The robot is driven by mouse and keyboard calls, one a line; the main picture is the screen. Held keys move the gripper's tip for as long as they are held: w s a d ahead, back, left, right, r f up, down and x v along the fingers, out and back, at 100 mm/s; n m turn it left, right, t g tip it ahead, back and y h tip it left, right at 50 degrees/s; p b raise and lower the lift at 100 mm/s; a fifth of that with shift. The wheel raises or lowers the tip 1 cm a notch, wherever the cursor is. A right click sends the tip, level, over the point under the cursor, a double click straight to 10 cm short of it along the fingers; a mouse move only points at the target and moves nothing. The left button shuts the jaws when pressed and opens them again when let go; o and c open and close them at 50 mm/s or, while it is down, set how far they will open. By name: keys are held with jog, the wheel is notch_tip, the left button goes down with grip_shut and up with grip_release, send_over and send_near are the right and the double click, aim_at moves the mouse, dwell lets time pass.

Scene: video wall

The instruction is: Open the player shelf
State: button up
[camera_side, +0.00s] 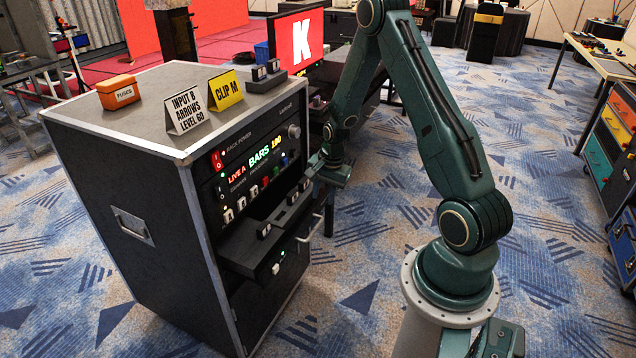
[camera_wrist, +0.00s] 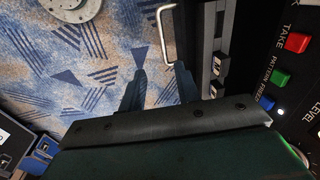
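The black rack case (camera_side: 125,180) stands left of my arm, its control front facing right. A dark ledge with small switches (camera_side: 245,245) juts from its front. A pale metal bar handle (camera_side: 311,228) sticks out of the front at the right; which panel it belongs to is hard to tell. In the wrist view the handle (camera_wrist: 163,38) is a silver U beyond my fingertips, near the right one. My gripper (camera_wrist: 161,60) has its two dark fingers apart, with carpet between them. In the side view my gripper (camera_side: 330,195) is by the front, above the handle; its fingers are unclear.
On the rack's top are an orange fuse box (camera_side: 118,92), a white cue card (camera_side: 187,110), a yellow card (camera_side: 226,90) and a small switch box (camera_side: 265,77). A red TAKE button (camera_wrist: 297,42) and a green button (camera_wrist: 281,78) are beside my gripper. Carpet (camera_side: 365,250) is clear at right.

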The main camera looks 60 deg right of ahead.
aim_at(315, 228)
jog(key=shift+d+r, duration=0.15)
jog(key=shift+r, duration=0.25)
jog(key=shift+f, duration=0.15)
jog(key=shift+w+f, duration=0.45)
jog(key=shift+f, duration=1.75)
jog(key=shift+w+f, duration=0.4)
jog(key=shift+f, duration=1.85)
jog(key=shift+w+f, duration=0.45)
jog(key=shift+f, duration=1.75)
grip_shut()
